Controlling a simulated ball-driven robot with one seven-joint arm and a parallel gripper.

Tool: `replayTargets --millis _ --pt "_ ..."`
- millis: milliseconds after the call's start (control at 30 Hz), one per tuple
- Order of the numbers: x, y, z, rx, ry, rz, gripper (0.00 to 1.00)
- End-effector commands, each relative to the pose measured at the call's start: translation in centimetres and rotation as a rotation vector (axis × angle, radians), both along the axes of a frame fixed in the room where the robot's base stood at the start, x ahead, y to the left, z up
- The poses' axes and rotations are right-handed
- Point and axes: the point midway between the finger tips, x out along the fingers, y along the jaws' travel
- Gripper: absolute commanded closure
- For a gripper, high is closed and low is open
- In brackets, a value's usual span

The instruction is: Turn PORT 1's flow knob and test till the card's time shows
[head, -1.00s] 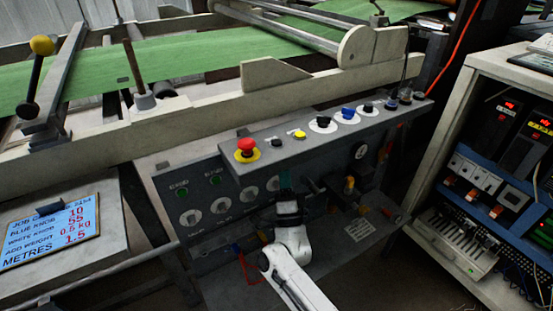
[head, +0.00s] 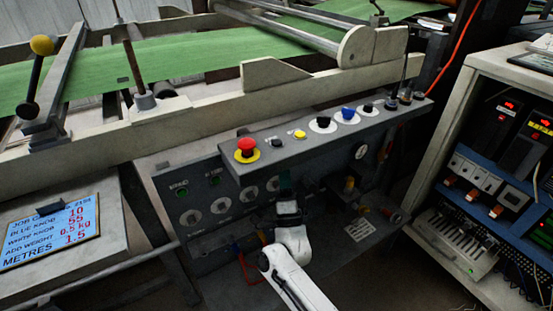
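The grey control panel (head: 225,232) below the machine's shelf bears a row of round pale knobs. I see a left knob (head: 193,217), a second knob (head: 222,206), a third knob (head: 250,193) and a right knob (head: 273,184) beside my gripper. Their labels are too small to read, so I cannot tell which is PORT 1's. My gripper (head: 284,182) points at the panel just right of the right knob. Its dark fingers blend into the panel, and contact is unclear. The job card (head: 50,232) lies at the left, showing knob values, 0.5 kg and 1.5 metres.
A red mushroom button (head: 246,146) and several small knobs line the shelf above my gripper. Brass fittings (head: 349,184) project right of it. A cabinet (head: 450,130) with red displays stands at the right. Green sheet (head: 200,52) runs across the machine above.

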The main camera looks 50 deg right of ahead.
Motion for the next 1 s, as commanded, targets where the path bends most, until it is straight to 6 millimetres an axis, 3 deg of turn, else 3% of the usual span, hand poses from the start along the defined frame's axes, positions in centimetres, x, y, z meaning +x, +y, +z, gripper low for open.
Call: replayTargets --millis 1000 --pt "0.86 -0.24 0.03 0.0 0.0 0.0 1.0"
